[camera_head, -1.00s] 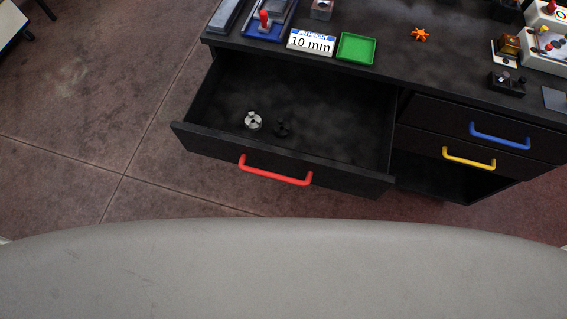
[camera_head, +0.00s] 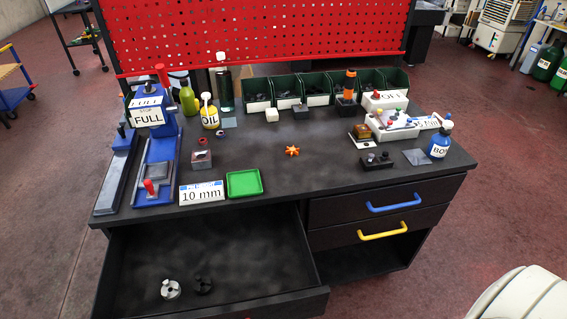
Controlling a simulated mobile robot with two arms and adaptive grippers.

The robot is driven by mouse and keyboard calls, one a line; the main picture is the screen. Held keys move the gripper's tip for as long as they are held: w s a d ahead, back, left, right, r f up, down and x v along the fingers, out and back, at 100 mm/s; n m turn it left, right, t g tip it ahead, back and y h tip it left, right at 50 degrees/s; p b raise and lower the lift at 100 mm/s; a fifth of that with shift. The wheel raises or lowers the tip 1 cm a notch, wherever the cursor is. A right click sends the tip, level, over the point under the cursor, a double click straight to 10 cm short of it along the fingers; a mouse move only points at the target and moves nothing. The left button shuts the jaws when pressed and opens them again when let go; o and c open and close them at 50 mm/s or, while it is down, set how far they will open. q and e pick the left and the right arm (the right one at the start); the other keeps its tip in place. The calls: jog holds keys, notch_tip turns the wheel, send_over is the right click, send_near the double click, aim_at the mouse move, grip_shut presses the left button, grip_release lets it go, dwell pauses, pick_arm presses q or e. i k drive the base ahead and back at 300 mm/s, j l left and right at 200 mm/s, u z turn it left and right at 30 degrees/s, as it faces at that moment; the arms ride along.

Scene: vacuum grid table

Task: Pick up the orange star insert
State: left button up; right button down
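The orange star insert (camera_head: 292,151) lies on the dark table top (camera_head: 330,168), near the middle, to the right of the green tray (camera_head: 244,183). Nothing touches it and it is fully visible. Neither of my grippers shows in the head view.
The drawer below (camera_head: 235,262) stands open, with a silver part (camera_head: 171,289) and a black part (camera_head: 204,285) inside. A "10 mm" sign (camera_head: 202,192) is left of the tray. Green bins (camera_head: 285,92) line the back before a red pegboard (camera_head: 250,35). Blue (camera_head: 394,203) and yellow (camera_head: 383,231) drawer handles are at right.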

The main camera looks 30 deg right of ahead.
aim_at(292, 151)
jog(key=l+u, duration=0.15)
jog(key=l, duration=0.5)
jog(key=l+u, duration=0.2)
jog(key=l, duration=0.45)
jog(key=k, duration=0.05)
